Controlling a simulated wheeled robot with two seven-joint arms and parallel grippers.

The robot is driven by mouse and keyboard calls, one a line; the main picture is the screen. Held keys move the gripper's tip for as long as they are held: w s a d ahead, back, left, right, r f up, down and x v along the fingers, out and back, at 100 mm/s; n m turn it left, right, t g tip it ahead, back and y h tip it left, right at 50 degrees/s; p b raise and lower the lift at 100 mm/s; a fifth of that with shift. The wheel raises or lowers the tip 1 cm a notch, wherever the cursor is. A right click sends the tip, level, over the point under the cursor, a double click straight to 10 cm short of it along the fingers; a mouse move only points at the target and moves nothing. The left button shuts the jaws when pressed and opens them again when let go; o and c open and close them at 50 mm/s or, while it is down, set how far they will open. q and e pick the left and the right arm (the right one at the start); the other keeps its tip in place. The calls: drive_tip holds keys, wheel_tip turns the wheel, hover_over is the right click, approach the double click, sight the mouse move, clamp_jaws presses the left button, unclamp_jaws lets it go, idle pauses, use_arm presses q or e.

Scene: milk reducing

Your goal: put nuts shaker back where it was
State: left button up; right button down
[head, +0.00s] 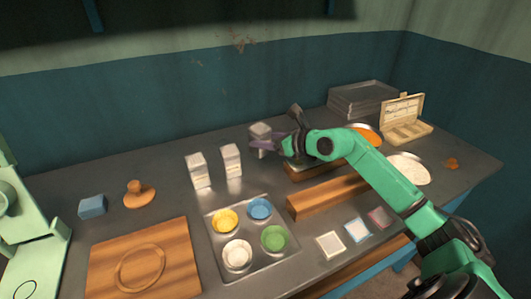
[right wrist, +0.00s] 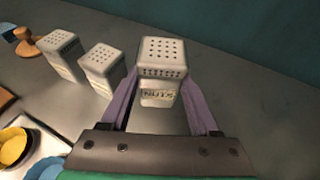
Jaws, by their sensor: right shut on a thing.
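The nuts shaker (head: 260,131) is a grey-white box with a perforated top. In the right wrist view the nuts shaker (right wrist: 162,72) is upright, with its label facing me. My right gripper (head: 262,147) has its purple fingers shut on both sides of it, and the gripper (right wrist: 160,100) shows the same in the right wrist view. I cannot tell whether its base touches the counter. Two similar shakers stand to its left, one nearer (head: 231,161) and one farther left (head: 198,170). My left gripper is not in view.
A metal tray (head: 253,235) with coloured bowls lies in front of the shakers. A wooden board (head: 180,270), a blue block (head: 92,206) and a wooden stamp (head: 139,194) are at left. A wooden bar (head: 325,197) lies under my right arm. The counter behind the two shakers is clear.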

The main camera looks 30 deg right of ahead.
sight(266, 153)
drive_tip(key=f, duration=0.4)
drive_tip(key=shift+s+f, duration=0.1)
drive_tip(key=shift+s, duration=0.1)
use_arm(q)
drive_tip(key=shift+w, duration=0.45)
use_arm(e)
drive_tip(key=shift+w+f, duration=0.1)
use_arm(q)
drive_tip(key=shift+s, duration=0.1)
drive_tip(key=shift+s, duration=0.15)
use_arm(e)
drive_tip(key=shift+c, duration=0.6)
unclamp_jaws()
drive_tip(key=shift+s+d, duration=0.1)
drive_tip(key=shift+s, duration=0.2)
use_arm(q)
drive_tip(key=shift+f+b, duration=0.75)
drive_tip(key=shift+b, duration=0.05)
use_arm(e)
drive_tip(key=v, duration=1.1)
drive_tip(key=shift+s+r, duration=0.25)
